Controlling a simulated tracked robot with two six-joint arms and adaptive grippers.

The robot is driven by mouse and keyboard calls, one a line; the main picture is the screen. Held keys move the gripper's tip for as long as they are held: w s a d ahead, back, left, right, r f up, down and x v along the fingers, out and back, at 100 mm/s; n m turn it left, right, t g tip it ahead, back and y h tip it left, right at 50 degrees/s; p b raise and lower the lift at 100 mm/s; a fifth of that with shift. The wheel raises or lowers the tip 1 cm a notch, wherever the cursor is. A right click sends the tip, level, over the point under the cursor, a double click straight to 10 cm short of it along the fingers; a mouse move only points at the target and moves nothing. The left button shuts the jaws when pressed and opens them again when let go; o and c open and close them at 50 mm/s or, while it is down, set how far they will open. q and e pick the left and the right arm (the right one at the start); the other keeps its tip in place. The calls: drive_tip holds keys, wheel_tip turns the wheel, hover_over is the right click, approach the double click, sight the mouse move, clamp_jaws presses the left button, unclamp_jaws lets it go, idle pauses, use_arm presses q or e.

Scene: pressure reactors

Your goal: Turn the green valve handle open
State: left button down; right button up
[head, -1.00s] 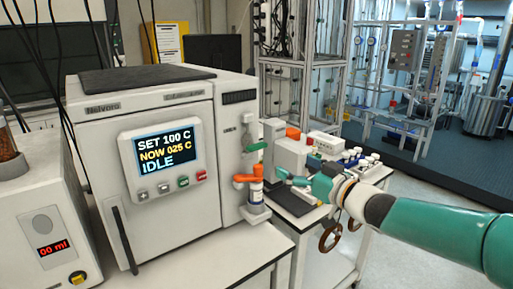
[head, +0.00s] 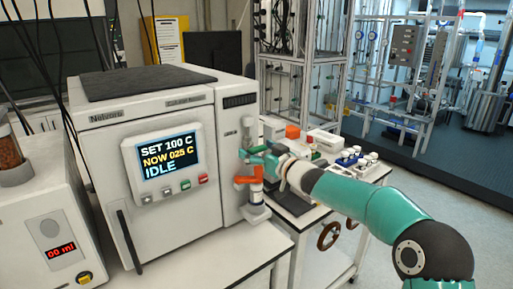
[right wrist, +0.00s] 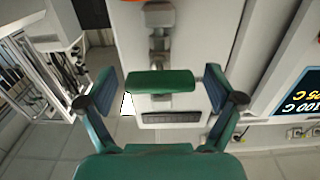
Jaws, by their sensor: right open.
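The green valve handle (head: 256,149) is a small bar on the right side of the white reactor cabinet (head: 165,240). In the right wrist view the green handle (right wrist: 160,81) lies crosswise between my right gripper's (right wrist: 160,88) two spread fingers, with a gap on each side. In the head view my right gripper (head: 264,160) is open at the handle and partly covers it. I see no contact with the fingers. My left gripper is not in view.
The cabinet display (head: 168,157) reads IDLE. A cart with vials (head: 352,155) stands at the right. The front bench edge is clear.

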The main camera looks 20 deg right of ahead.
drive_tip(key=shift+c, duration=0.4)
drive_tip(key=c, duration=1)
drive_tip(key=shift+a, duration=0.1)
drive_tip(key=shift+c, duration=0.4)
